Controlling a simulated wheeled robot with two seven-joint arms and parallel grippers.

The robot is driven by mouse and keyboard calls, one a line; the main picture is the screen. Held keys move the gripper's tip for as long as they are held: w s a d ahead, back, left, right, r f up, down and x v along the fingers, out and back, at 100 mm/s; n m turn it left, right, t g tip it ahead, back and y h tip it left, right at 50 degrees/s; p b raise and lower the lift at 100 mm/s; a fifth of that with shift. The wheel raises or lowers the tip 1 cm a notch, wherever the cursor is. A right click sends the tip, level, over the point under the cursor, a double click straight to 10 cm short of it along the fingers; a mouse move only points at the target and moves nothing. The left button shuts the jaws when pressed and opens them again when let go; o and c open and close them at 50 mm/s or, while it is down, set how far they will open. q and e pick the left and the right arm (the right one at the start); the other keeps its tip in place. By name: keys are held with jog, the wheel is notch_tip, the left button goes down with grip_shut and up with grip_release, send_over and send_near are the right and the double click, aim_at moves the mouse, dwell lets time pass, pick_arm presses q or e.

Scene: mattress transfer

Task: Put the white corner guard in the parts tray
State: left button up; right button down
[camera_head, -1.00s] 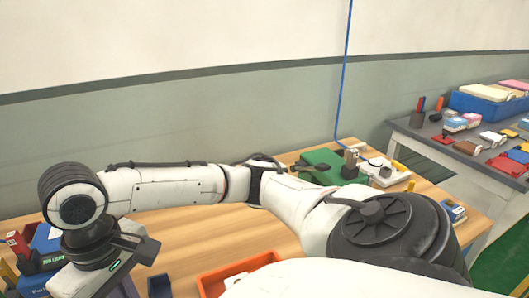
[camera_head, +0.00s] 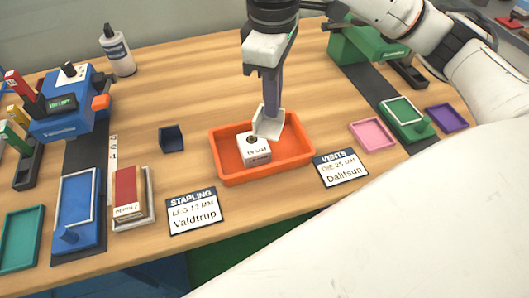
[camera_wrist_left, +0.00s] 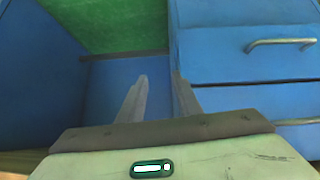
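The white corner guard (camera_head: 268,123) is at the fingertips of my right gripper (camera_head: 271,104), which points down over the orange parts tray (camera_head: 302,149). The gripper appears shut on it. The guard's lower edge is inside the tray's outline, beside a small white box (camera_head: 256,153) with printing; whether it touches the tray floor or the box, I cannot tell. My left gripper (camera_wrist_left: 158,88) shows only in the left wrist view, where its two fingers are apart with nothing between them.
A dark blue corner guard (camera_head: 171,138) stands left of the tray. Label cards (camera_head: 194,211) (camera_head: 341,168) lie in front of it. A blue machine (camera_head: 62,112) and a bottle (camera_head: 118,50) are at left, a green machine (camera_head: 365,42) at right. Blue drawers (camera_wrist_left: 250,52) face my left gripper.

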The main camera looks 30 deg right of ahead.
aim_at(278, 123)
jog(key=d+f+n+b, duration=0.1)
jog(key=f+n+b, duration=0.1)
jog(key=f, duration=0.1)
jog(key=w+d+f+n+b, duration=0.1)
jog(key=f+n+b, duration=0.1)
jog(key=f, duration=0.1)
jog(key=w+d+f+n+b, duration=0.1)
jog(key=f+n+b, duration=0.2)
jog(key=shift+w+d+f, duration=0.1)
jog(key=shift+w+f, duration=0.15)
jog(key=shift+f, duration=0.5)
jog(key=c, duration=2.4)
grip_release()
jog(key=shift+f, duration=0.1)
jog(key=shift+c, duration=0.2)
jog(key=o, duration=0.4)
jog(key=shift+c, duration=0.2)
jog(key=shift+o, duration=0.4)
